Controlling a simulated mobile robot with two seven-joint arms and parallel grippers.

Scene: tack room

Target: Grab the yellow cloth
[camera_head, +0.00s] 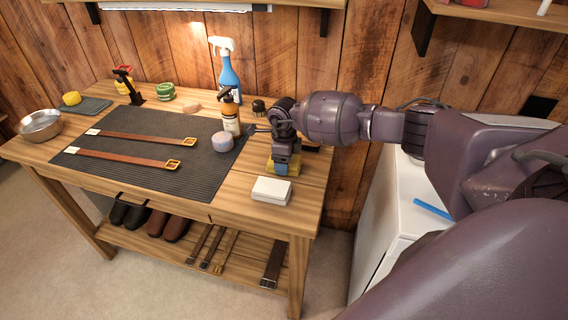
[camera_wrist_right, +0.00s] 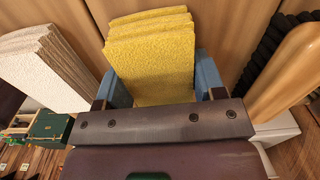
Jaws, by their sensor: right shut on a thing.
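The yellow cloth (camera_wrist_right: 150,52) is a folded, layered stack with a rough surface, seen large in the right wrist view. My right gripper (camera_wrist_right: 152,80) has its blue fingers on both sides of it and is shut on it. In the head view the right gripper (camera_head: 283,162) points down at the right end of the wooden table. Only a little of the yellow cloth (camera_head: 295,165) shows around the fingers there. My left gripper is in neither view.
The dark mat (camera_head: 150,150) holds two leather straps. White folded cloth (camera_wrist_right: 45,65) shows in the wrist view.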

